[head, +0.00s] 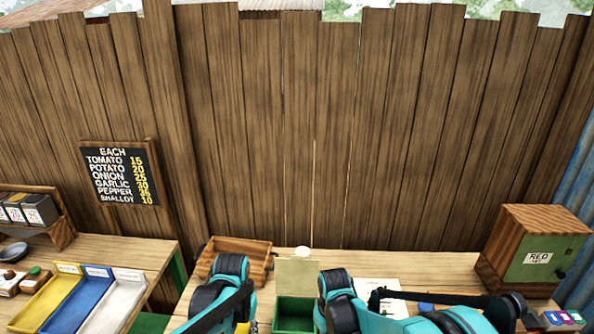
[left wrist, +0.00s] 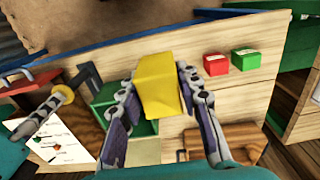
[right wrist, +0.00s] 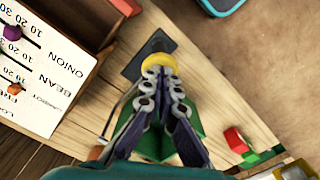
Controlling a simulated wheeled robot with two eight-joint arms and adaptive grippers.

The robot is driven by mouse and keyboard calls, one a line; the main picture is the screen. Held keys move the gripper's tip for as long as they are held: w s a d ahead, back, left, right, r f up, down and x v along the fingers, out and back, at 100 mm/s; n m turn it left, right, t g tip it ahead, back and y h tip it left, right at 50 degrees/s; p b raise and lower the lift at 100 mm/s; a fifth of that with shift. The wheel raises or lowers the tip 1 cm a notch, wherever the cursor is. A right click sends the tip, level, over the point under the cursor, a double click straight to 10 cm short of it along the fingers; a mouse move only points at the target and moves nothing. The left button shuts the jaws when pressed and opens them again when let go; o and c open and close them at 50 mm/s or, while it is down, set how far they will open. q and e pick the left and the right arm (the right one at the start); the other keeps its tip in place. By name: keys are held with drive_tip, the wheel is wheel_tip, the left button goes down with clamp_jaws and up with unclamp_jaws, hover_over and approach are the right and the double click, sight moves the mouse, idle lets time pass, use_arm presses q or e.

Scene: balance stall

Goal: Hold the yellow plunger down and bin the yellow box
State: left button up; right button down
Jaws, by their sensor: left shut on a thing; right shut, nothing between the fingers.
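The yellow box (left wrist: 158,82) is between the fingers of my left gripper (left wrist: 155,92) in the left wrist view, held above or beside an open green bin (left wrist: 140,150). The bin also shows in the head view (head: 294,312) with a pale raised lid (head: 298,277). The round yellow plunger (right wrist: 159,62) is over a dark plate in the right wrist view. My right gripper (right wrist: 160,78) is shut, its tips at the plunger, apparently touching it. A yellow knob (left wrist: 62,93) shows in the left wrist view. How far the plunger is down cannot be told.
A red box (left wrist: 215,64) and a green box (left wrist: 245,60) stand on the table. A wooden crate (head: 236,248) is at the back left, and a cabinet marked RED (head: 537,258) at the right. Yellow, blue and white trays (head: 85,290) lie on the left table.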

use_arm(q)
drive_tip(key=w+d+f, duration=0.2)
drive_tip(key=w+d, duration=0.8)
drive_tip(key=d, duration=0.2)
drive_tip(key=w+f, duration=0.3)
drive_tip(key=f, duration=0.2)
drive_tip(key=shift+w+d, duration=0.15)
drive_tip(key=shift+w, duration=0.15)
drive_tip(key=o, duration=1.3)
drive_tip(key=shift+r, duration=0.1)
wheel_tip(320, 180, up, 12)
